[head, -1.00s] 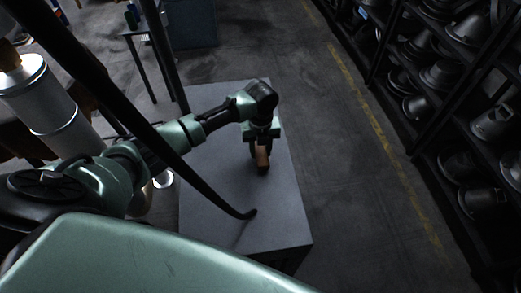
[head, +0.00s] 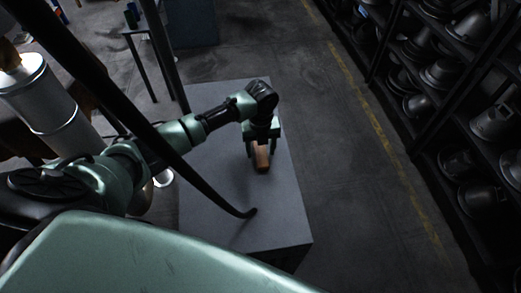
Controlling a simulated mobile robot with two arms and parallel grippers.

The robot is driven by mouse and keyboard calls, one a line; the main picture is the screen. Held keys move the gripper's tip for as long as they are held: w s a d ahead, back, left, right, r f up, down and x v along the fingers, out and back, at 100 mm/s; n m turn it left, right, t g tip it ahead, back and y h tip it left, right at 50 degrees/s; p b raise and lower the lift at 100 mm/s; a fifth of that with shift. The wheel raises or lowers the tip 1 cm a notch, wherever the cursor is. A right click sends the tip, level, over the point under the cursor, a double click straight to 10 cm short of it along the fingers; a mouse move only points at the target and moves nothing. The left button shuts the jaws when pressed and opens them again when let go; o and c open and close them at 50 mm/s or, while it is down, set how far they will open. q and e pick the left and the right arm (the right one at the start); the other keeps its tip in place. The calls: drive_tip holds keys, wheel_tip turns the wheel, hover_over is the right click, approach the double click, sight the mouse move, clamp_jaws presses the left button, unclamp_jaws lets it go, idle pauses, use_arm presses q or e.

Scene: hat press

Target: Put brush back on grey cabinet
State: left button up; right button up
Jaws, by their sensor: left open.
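The grey cabinet (head: 283,213) stands in the middle of the head view, its flat top facing up. A brown brush (head: 262,159) rests on the cabinet top, toward its right side. My left gripper (head: 261,152) is directly above the brush. Its fingers are open and stand on either side of the brush. The gripper hides part of the brush. My right gripper is not in view.
A dark curved bar (head: 180,160) crosses the view, its lower end over the cabinet top. Black shelves (head: 440,100) with metal hat moulds line the right. A silver cylinder (head: 45,100) stands at left. The floor right of the cabinet is clear.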

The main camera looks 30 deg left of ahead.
sight(261, 151)
use_arm(q)
wheel_tip(261, 151, up, 12)
drive_tip(key=b, duration=0.1)
drive_tip(key=shift+f, duration=0.25)
drive_tip(key=shift+f, duration=0.1)
idle(0.4)
